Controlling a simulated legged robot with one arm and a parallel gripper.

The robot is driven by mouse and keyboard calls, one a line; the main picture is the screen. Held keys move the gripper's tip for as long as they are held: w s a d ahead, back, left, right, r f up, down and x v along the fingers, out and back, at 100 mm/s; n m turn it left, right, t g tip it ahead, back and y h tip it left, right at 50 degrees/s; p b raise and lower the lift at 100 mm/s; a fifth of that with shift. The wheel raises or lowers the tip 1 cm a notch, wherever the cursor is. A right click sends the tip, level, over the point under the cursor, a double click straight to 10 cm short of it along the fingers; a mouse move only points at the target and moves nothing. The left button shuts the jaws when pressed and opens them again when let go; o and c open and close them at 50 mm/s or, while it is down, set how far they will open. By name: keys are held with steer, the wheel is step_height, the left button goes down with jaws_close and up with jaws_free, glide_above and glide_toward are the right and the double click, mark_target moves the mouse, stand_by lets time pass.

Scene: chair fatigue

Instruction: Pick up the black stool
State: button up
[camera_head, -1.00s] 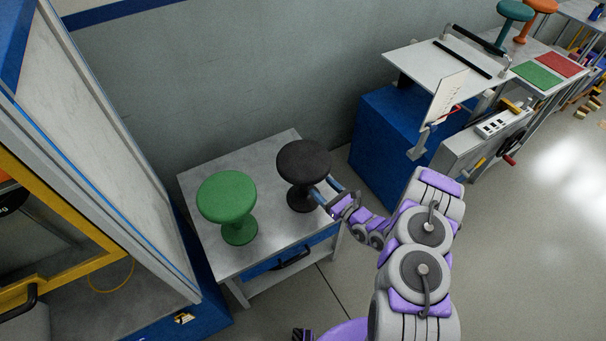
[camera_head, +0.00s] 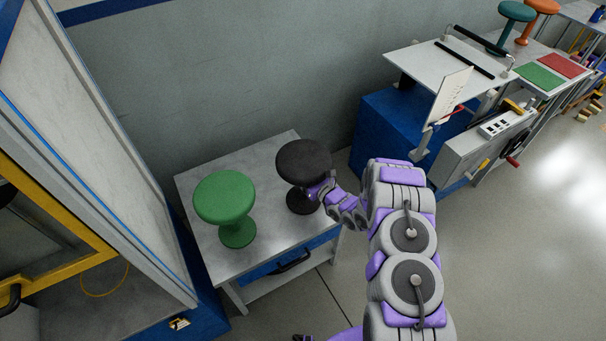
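The black stool (camera_head: 303,161) stands upright on the right part of the grey table (camera_head: 262,255). It has a round seat, a narrow waist and a flared base. My gripper (camera_head: 312,190) is at the right side of the stool's waist, just under the seat. The seat and my own wrist hide most of the fingers. I cannot see whether they are open or shut, or whether they touch the stool.
A green stool (camera_head: 225,198) stands on the same table to the left. A grey and yellow machine enclosure (camera_head: 95,140) is at the left. A blue cabinet (camera_head: 388,135) and a workbench stand at the right. The wall is close behind the table.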

steer(key=shift+d, duration=0.15)
steer(key=shift+c, duration=0.7)
jaws_close()
